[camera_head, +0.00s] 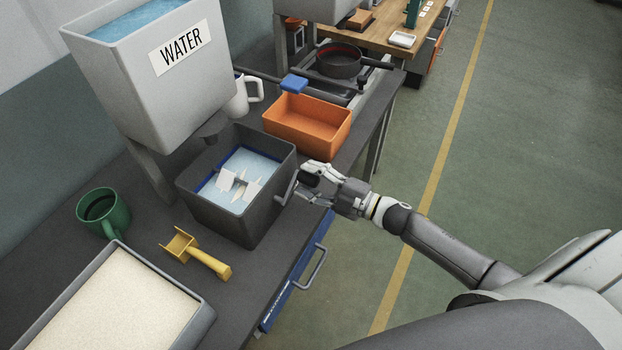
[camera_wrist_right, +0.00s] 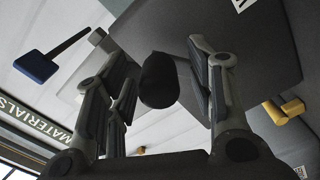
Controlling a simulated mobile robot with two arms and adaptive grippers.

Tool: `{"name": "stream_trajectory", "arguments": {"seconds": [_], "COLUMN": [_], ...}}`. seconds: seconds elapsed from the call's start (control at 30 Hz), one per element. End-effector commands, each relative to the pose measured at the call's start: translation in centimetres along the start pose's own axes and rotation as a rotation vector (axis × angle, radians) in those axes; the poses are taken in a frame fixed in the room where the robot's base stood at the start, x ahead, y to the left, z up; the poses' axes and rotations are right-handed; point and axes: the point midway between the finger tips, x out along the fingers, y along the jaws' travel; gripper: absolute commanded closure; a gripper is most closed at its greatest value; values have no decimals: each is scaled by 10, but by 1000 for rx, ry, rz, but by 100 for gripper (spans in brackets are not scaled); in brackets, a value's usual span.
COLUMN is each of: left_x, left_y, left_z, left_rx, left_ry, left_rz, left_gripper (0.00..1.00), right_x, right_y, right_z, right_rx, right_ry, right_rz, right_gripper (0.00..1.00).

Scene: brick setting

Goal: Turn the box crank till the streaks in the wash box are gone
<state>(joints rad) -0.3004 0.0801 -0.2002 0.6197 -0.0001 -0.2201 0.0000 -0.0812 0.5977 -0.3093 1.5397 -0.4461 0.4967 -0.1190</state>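The dark grey wash box (camera_head: 223,213) stands on the bench below the water tank. It holds pale blue water (camera_head: 252,163) with several whitish streaks or flat pieces (camera_head: 240,184) showing in it. The crank (camera_head: 289,190) is on the box's right side, partly hidden by my right gripper (camera_head: 308,184). In the right wrist view, the dark round crank handle (camera_wrist_right: 158,80) is between the fingers of my right gripper (camera_wrist_right: 163,88). The fingers are spread, with a visible gap on the handle's right side. My left gripper is not in view.
The WATER tank (camera_head: 130,75) stands behind the box. A white mug (camera_head: 238,98) and an orange bin (camera_head: 308,125) are beyond it. A green mug (camera_head: 104,212), yellow scoop (camera_head: 198,252) and sand-filled tray (camera_head: 206,318) are nearer. The floor on the right is clear.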

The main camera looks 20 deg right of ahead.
Motion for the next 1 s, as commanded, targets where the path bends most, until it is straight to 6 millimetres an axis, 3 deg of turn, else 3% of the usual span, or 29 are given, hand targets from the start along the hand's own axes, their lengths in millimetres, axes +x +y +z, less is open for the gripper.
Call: {"name": "stream_trajectory", "arguments": {"seconds": [0.23,0.37,0.8,1.0], "left_x": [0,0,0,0], "left_y": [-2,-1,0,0], "left_z": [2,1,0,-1], "left_rx": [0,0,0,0], "left_ry": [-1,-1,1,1], "left_rz": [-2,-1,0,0], "left_gripper": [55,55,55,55], "right_x": [-2,-13,-94,-115], "right_y": [0,-1,-1,-1], "right_z": [0,0,0,0], "right_rx": [0,1,2,0], "right_ry": [0,-1,-2,0], "right_rz": [0,-1,-2,-1], "right_gripper": [50,50,50,50]}}
